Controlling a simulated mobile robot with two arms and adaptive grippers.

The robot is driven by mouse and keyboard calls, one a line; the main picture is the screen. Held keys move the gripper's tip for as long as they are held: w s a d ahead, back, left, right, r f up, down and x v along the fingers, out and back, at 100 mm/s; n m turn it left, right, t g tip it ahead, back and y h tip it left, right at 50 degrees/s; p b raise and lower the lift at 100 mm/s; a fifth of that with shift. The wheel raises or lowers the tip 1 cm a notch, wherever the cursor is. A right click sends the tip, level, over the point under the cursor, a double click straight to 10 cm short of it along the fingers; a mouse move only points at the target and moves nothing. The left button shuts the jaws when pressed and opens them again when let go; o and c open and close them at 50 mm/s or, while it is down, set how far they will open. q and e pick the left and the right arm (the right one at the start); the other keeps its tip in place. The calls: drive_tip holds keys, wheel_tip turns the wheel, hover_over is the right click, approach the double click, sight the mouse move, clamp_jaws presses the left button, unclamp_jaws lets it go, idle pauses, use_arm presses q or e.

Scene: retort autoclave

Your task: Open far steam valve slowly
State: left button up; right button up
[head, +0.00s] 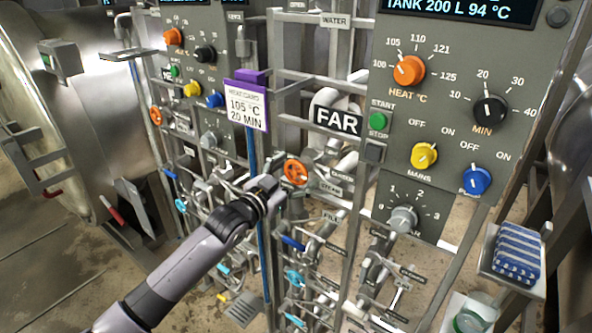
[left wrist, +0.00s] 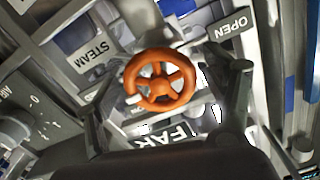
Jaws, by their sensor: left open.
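The far steam valve has an orange handwheel (head: 295,172) on the pipework left of the black FAR sign (head: 337,119). In the left wrist view the orange handwheel (left wrist: 161,80) is near the middle, with a STEAM label beside it. My left gripper (head: 278,188) is just in front of the wheel, at its lower left. In the left wrist view my left gripper (left wrist: 165,92) is open, with one finger on each side of the wheel. I cannot tell whether either finger touches the rim. My right gripper is not in view.
The far control panel (head: 455,120) stands on the right, with several knobs. A card (head: 246,107) reading 105 °C, 20 MIN hangs left of the FAR sign. Pipes and smaller valves crowd below the wheel. A second orange wheel (head: 156,116) is at the left.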

use_arm(q)
drive_tip(key=shift+w+d, duration=0.15)
drive_tip(key=shift+d, duration=0.05)
drive_tip(key=shift+c, duration=0.3)
drive_tip(key=c, duration=1.1)
